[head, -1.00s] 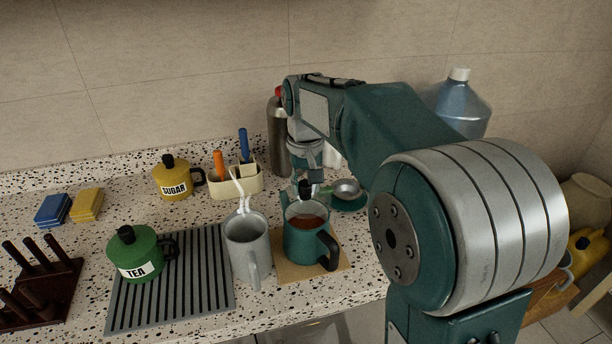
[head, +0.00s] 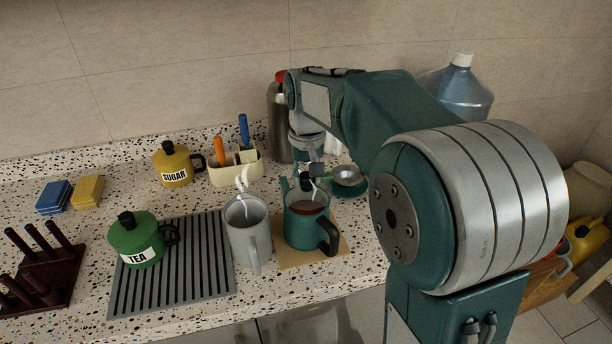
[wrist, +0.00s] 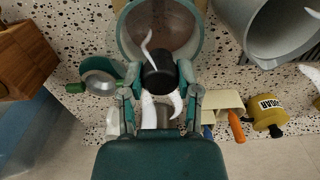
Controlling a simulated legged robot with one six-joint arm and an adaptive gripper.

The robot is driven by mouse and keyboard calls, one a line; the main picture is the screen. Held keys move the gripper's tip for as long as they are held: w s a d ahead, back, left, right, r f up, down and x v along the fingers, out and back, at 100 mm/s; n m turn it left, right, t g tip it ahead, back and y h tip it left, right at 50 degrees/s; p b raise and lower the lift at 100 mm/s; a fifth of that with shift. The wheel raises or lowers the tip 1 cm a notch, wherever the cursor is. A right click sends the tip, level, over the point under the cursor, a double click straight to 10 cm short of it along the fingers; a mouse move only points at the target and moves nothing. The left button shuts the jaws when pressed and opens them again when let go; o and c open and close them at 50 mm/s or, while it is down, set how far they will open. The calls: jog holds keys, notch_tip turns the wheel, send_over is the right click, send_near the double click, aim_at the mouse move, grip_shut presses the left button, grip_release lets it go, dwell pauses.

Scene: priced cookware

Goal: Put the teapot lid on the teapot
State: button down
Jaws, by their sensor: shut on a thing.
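The teal teapot (head: 299,231), with a black handle and brown liquid inside, stands upright on a tan board. Its round opening also shows at the top of the wrist view (wrist: 123,33). My gripper (head: 309,178) is above the teapot's back rim, partly hidden by its own links. In the wrist view my gripper (wrist: 158,88) is shut on the black knob of the teapot lid (wrist: 158,74). The knob appears in front of the teapot's near rim there. I cannot make out the lid's disc clearly, nor whether it touches the rim.
A grey steaming mug (head: 247,243) stands close left of the teapot. A strainer (head: 347,176) lies on a teal saucer at its right. Behind are a utensil caddy (head: 235,171), a sugar pot (head: 175,168) and a steel flask (head: 279,125). A green tea pot (head: 137,240) stands left.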

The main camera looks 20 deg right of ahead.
jog(key=shift+f, duration=0.1)
jog(key=shift+f, duration=0.8)
jog(key=shift+f, duration=0.35)
dwell(1.1)
jog(key=shift+c, duration=1.2)
grip_release()
jog(key=shift+o, duration=1.2)
